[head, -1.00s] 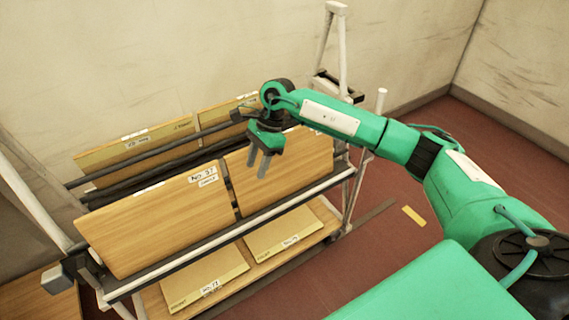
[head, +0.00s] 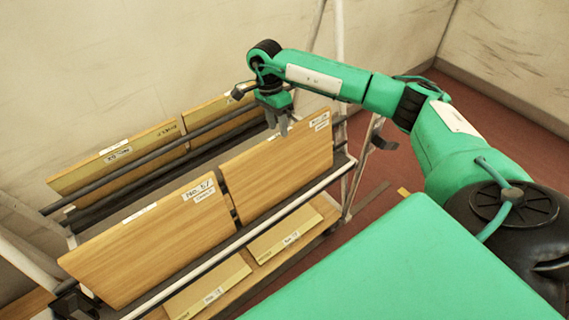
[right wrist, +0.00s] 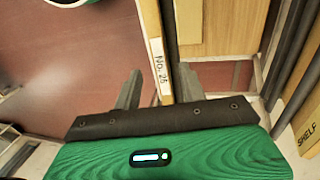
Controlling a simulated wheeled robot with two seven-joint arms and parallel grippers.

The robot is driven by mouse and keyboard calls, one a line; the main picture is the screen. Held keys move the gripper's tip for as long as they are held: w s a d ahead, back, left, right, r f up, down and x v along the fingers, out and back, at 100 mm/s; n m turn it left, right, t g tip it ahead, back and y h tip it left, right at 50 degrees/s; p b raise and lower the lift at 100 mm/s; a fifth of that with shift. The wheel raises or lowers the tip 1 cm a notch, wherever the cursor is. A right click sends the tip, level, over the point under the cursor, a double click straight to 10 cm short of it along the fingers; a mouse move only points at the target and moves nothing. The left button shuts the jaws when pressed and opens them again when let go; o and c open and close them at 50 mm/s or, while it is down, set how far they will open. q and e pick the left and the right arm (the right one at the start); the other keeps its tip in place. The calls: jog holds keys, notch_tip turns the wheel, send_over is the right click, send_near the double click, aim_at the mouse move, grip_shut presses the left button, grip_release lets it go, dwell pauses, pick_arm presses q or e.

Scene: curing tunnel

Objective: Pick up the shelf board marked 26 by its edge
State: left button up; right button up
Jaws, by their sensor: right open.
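My right gripper (head: 283,124) is open at the top edge of the right-hand wooden board (head: 280,178) in the rack's front row. In the right wrist view its two fingers (right wrist: 158,90) stand on either side of the narrow edge of a board (right wrist: 152,40), with gaps visible. A white label (right wrist: 160,69) on that edge reads No. 25 or No. 26; I cannot tell which. A small label (head: 319,121) near the board's top right corner is too blurred to read. My left gripper is not in view.
A board marked about No. 57 or 37 (head: 150,240) stands left in the front row. More boards (head: 118,160) lean behind dark rails (head: 150,160). Flat boards (head: 208,290) lie on the lower shelf.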

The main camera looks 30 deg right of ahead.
aim_at(278, 134)
jog(key=x, duration=0.3)
jog(key=shift+f, duration=0.35)
jog(key=shift+p+x, duration=0.45)
jog(key=shift+x, duration=2.15)
grip_shut()
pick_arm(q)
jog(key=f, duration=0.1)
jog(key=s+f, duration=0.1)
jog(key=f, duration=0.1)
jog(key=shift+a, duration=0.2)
pick_arm(e)
jog(key=shift+r, duration=0.1)
